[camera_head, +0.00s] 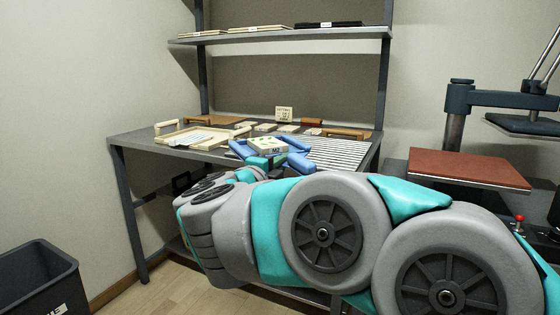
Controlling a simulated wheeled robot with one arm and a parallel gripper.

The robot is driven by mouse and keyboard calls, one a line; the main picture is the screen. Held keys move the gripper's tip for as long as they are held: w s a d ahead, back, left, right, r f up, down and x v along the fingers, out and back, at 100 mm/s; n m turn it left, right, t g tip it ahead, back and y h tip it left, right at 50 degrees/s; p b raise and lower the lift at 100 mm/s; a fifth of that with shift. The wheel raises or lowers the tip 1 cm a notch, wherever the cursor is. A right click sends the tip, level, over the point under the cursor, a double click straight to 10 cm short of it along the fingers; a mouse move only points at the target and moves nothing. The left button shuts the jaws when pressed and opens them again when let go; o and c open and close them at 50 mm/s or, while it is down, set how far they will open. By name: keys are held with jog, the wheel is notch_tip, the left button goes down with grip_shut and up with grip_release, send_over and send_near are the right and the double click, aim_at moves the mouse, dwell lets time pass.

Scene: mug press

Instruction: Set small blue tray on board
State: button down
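The small blue tray (298,162) is at the front middle of the workbench, seen as blue rims and handles around a pale block marked "M2" (268,146). A grey-and-white striped board (345,153) lies to its right; the tray's right end is close to it or overlaps its left edge, I cannot tell which. My gripper (264,163) is at the near side of the tray, with teal parts against it. My arm and the tray hide its fingers, so I cannot tell whether it is shut on the tray.
A pale wooden tray (196,138) lies on the left of the workbench (135,139). Brown boards (345,133), small pale blocks and a small sign (284,113) stand at the back. A shelf (280,34) hangs above. A press with a red-brown plate (468,168) is at right, a dark bin (40,278) lower left.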

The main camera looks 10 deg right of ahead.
jog(key=w+d+f, duration=0.1)
jog(key=w+f, duration=0.1)
jog(key=w, duration=0.5)
jog(key=w+d+f, duration=0.1)
jog(key=w+f, duration=0.2)
jog(key=w, duration=0.4)
jog(key=shift+d, duration=0.35)
jog(key=shift+w, duration=0.1)
jog(key=shift+f, duration=0.4)
jog(key=shift+f+b, duration=0.2)
jog(key=shift+b, duration=0.15)
jog(key=c, duration=1.1)
grip_release()
jog(key=shift+o, duration=0.3)
jog(key=shift+f, duration=0.1)
